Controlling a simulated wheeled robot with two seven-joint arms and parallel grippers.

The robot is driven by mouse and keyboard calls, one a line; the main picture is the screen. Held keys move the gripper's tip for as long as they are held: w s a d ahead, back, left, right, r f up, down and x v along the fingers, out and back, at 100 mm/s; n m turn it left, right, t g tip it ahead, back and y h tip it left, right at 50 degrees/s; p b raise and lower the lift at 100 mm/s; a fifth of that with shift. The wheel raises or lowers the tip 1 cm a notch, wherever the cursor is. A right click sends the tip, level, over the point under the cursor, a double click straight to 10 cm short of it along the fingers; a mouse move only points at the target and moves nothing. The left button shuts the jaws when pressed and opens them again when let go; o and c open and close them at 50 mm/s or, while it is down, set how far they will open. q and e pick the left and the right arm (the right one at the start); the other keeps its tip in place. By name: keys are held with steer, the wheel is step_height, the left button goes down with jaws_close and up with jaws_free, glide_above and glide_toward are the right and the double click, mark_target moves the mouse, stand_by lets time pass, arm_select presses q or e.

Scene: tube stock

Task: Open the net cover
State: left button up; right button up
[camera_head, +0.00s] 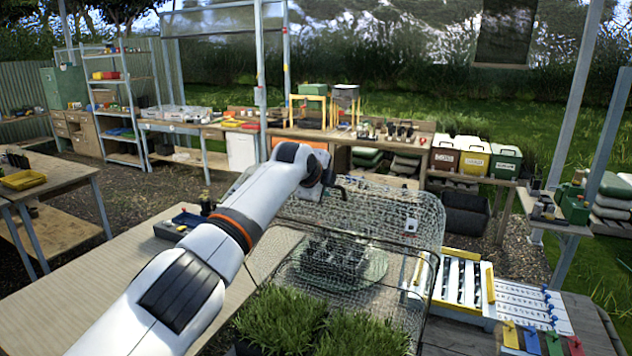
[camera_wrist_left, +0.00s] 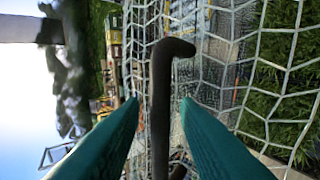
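The net cover (camera_head: 385,212) is a wire-mesh frame on the bench in the head view, with dark potted plants showing through it. Its mesh (camera_wrist_left: 215,60) also fills the middle and right of the left wrist view. A dark bar with a hooked end (camera_wrist_left: 162,90) stands in front of the mesh there. My left gripper (camera_wrist_left: 159,103) has its two teal fingers apart, one on each side of this bar, with gaps visible. In the head view my left arm reaches over the cover's far left part, and its fingertips are hard to make out. My right gripper is not in view.
Green seedling trays (camera_head: 310,325) stand at the near edge. A yellow-ended rack (camera_head: 460,280) and a white labelled board (camera_head: 528,302) lie to the right. A small dark tray (camera_head: 172,229) sits left of the cover. The wooden tabletop (camera_head: 90,275) at left is clear.

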arm_select(q)
steer(key=b, duration=0.1)
steer(key=s+b, duration=0.1)
steer(key=shift+s+a+r+b, duration=0.25)
steer(key=shift+s+a+b, duration=0.05)
steer(key=shift+a, duration=0.05)
steer(key=b+v, duration=0.4)
steer(key=v, duration=0.5)
steer(key=shift+r, duration=0.3)
